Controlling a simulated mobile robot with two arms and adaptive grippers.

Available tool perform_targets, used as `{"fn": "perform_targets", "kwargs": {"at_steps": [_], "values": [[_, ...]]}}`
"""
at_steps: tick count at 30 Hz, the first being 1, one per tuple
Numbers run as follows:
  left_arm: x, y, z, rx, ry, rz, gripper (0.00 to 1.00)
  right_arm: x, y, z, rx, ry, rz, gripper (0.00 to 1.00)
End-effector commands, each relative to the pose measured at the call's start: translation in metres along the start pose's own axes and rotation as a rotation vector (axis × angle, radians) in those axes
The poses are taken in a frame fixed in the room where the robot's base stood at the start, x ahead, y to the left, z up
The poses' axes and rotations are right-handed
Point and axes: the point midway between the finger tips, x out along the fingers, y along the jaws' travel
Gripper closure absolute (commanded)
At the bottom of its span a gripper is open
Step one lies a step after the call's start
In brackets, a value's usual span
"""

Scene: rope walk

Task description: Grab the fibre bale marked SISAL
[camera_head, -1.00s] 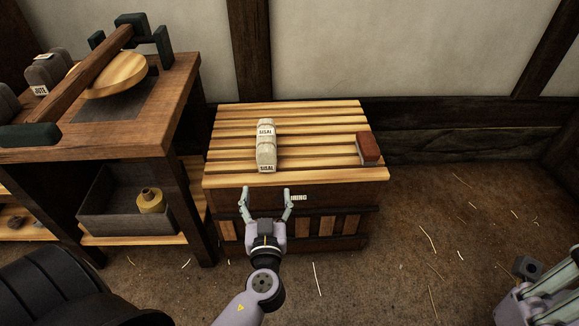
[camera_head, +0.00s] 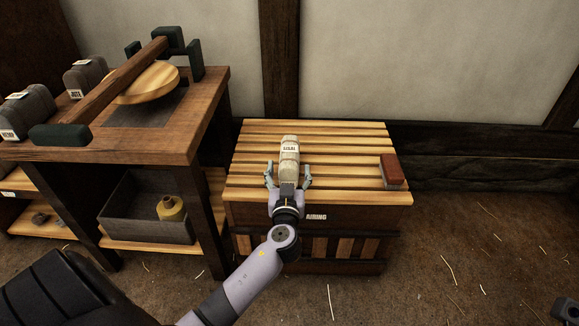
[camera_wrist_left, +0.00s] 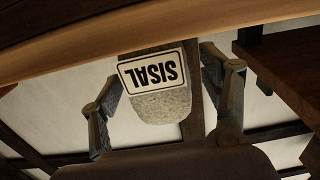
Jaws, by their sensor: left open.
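The pale fibre bale marked SISAL (camera_head: 289,157) lies lengthwise on the slatted top of the airing chest (camera_head: 340,150). My left gripper (camera_head: 288,177) is open at the bale's near end, with one finger on each side of it. In the left wrist view the bale's end (camera_wrist_left: 160,105) with its SISAL label, upside down, shows between the two open fingers (camera_wrist_left: 162,100). I cannot tell whether the fingers touch it.
A brown-red block (camera_head: 391,171) sits at the chest's right edge. A workbench (camera_head: 170,150) on the left carries a beam press, a round wooden disc (camera_head: 148,84) and grey bales marked JUTE (camera_head: 85,76) and HEMP (camera_head: 24,112). A grey bin (camera_head: 130,215) stands on its shelf. Floor on the right is open.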

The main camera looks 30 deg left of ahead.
Motion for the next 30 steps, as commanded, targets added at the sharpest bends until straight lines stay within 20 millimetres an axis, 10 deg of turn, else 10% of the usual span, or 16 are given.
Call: {"fn": "perform_targets", "kwargs": {"at_steps": [15, 30], "values": [[0.036, 0.0, -0.001, 0.0, 0.0, 0.0, 0.3, 0.008, 0.0, -0.001, -0.004, 0.035, -0.007, 1.0], [0.036, 0.0, -0.001, 0.0, 0.0, 0.0, 0.63, 0.006, 0.0, -0.001, -0.004, 0.033, -0.008, 1.0]]}}
